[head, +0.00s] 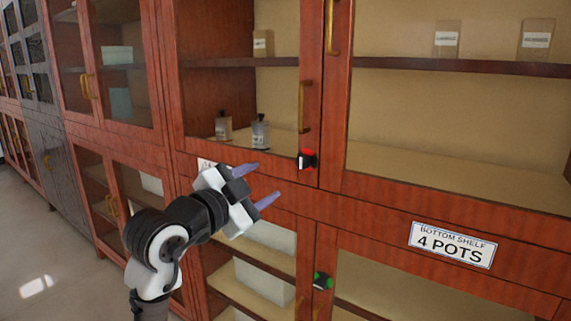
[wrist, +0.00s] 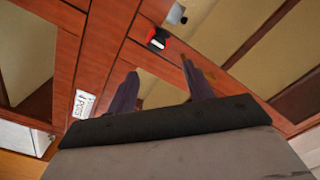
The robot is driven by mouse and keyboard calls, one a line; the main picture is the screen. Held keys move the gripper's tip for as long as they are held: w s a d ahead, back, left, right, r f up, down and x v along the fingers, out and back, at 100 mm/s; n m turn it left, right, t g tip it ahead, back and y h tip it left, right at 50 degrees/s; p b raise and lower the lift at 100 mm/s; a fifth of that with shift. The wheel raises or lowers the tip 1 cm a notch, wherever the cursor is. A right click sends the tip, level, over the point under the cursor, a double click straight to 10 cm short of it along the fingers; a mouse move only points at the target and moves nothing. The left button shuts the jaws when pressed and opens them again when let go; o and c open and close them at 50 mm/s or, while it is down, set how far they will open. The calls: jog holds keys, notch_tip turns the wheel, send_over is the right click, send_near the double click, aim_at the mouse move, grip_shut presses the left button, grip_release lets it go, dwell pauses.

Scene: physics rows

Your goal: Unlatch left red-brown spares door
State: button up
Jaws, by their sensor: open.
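The upper left red-brown glass door (head: 312,70) appears closed, with a brass handle (head: 303,107) on its right stile. A small black latch with a red mark (head: 307,159) sits at its lower right corner. In the wrist view this latch (wrist: 157,40) lies beyond the fingertips, roughly between their lines. My gripper (head: 268,181) is open and empty, its two purple-grey fingers pointing at the cabinet, left of and slightly below the red latch. The fingers also show apart in the wrist view (wrist: 159,70). They appear clear of the latch.
A lower latch with a green mark (head: 322,281) sits on the lower doors. A white "BOTTOM SHELF 4 POTS" sign (head: 452,244) is on the rail at right. Bottles (head: 260,133) stand behind the upper glass. Another label is partly hidden behind my gripper. Open floor (head: 40,270) lies at left.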

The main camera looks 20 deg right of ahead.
aim_at(301, 163)
jog(key=p+x, duration=0.2)
jog(key=x, duration=1.2)
jog(key=shift+s+d+f, duration=0.1)
jog(key=shift+f, duration=0.1)
jog(key=shift+c, duration=0.3)
jog(key=c, duration=0.9)
jog(key=shift+p, duration=0.3)
